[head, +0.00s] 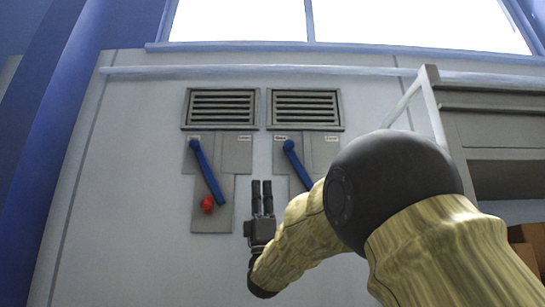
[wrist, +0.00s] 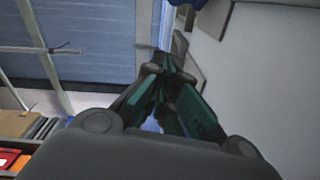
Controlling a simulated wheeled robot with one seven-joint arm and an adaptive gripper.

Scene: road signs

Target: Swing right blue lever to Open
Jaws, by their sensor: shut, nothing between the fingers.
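The right blue lever (head: 297,163) hangs from a pivot near the top of the right grey plate (head: 325,152), slanting down to the right. Its lower end is hidden behind my arm. Two small labels sit at the plate's top corners, too small to read for certain. My gripper (head: 262,184) is upright in front of the wall, left of this lever and below its pivot, with its fingers together and empty. In the wrist view the closed fingers (wrist: 168,68) point away from the camera. A dark blue piece at that view's top edge may be a lever.
A left blue lever (head: 207,170) on its own grey plate slants the same way, with a red knob (head: 207,204) beside its lower end. Two vents (head: 222,108) sit above. A grey shelf unit (head: 490,125) with boxes stands at the right.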

